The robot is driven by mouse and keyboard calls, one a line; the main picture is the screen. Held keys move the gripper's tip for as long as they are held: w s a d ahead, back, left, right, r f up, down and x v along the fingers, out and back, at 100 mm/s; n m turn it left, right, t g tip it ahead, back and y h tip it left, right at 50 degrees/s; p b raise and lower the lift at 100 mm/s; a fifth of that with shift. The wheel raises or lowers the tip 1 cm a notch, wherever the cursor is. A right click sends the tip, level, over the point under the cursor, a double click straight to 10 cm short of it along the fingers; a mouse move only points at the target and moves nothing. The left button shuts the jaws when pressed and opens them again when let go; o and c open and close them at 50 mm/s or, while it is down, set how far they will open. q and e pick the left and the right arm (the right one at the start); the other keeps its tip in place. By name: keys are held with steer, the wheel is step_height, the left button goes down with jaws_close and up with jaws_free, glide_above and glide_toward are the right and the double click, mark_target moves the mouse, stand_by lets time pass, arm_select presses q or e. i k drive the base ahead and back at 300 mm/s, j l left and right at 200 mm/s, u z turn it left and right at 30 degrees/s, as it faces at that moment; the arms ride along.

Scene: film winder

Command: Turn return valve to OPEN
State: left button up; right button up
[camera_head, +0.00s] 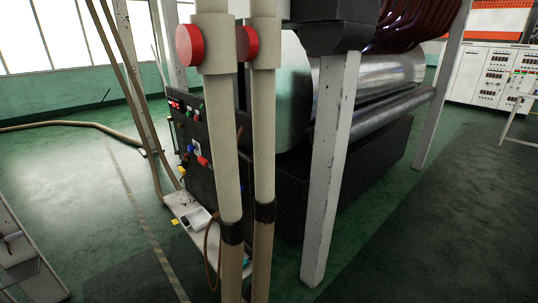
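Two beige vertical pipes stand close in front of me. Each carries a red round valve knob on a thicker collar. The left red knob (190,45) faces left and shows nearly whole. The right red knob (247,43) is partly covered by the left pipe (221,140). The right pipe (265,140) stands just beside it. No label is readable, so I cannot tell which is the return valve or its setting. Neither of my grippers is in view.
Behind the pipes is a dark machine with a large metal roller (370,80) and a control panel (195,140). A white post (330,170) stands right of the pipes. A white shelf (188,212) sits low at left. Green floor (90,190) is open at left.

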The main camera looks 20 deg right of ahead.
mark_target(205, 163)
steer(key=i+j+z, duration=0.15)
steer(key=j+z, duration=0.2)
steer(key=j, duration=0.15)
steer(key=j+u, duration=0.15)
steer(key=j, duration=1.2)
steer(key=i+u, duration=0.35)
steer(key=i, duration=0.8)
